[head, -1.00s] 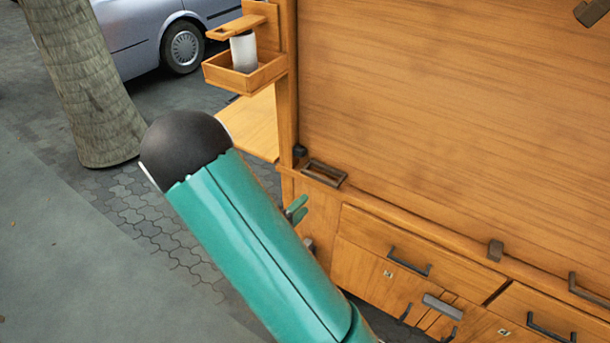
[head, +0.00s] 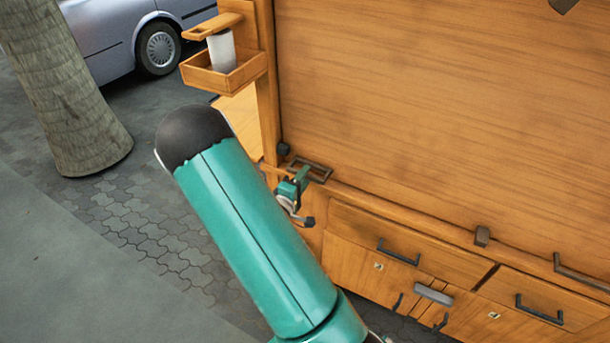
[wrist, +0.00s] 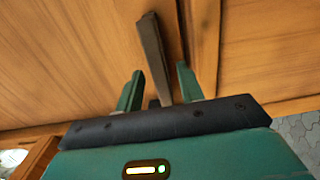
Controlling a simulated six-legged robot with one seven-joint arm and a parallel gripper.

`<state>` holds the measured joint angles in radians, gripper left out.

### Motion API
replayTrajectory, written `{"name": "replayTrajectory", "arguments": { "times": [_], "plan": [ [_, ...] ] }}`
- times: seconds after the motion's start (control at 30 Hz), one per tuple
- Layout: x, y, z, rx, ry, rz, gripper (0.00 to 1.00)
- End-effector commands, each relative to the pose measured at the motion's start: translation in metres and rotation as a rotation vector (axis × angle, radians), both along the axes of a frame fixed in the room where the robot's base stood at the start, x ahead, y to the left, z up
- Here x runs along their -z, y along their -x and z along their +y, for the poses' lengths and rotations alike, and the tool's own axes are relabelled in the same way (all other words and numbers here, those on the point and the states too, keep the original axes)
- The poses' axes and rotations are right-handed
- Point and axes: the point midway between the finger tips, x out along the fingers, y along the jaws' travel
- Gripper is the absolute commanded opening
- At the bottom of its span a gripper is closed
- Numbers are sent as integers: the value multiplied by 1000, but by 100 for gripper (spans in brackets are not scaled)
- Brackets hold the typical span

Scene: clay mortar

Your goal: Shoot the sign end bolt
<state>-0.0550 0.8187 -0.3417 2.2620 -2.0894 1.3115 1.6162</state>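My gripper (head: 296,183) is by the left end of the wooden kiosk, close to a dark rectangular bracket (head: 318,172) at the panel's lower left corner. In the wrist view my gripper (wrist: 159,70) is open, its two green fingers apart. A dark metal bar (wrist: 152,45) stands out between them, with a gap visible on each side. I cannot tell for sure whether this bar is the sign end bolt. A small dark fitting (head: 283,149) sits just above the bracket, at the panel edge.
The wide wooden panel (head: 430,110) rises above a ledge with drawers (head: 390,238) and dark handles. A small wooden box (head: 225,75) holding a white cup (head: 222,50) juts out at upper left. A tree trunk (head: 65,90) and a car stand farther left.

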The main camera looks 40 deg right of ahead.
Motion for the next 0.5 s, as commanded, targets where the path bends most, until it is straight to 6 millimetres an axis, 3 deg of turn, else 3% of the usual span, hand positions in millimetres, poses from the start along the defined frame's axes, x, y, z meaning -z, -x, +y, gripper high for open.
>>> {"name": "replayTrajectory", "arguments": {
  "times": [0.17,0.43,0.5],
  "plan": [
    [0,-7,-13,-2,1,-1,38],
    [0,-8,-14,-2,0,0,38],
    [0,-8,-14,-2,0,0,26]
  ]
}}
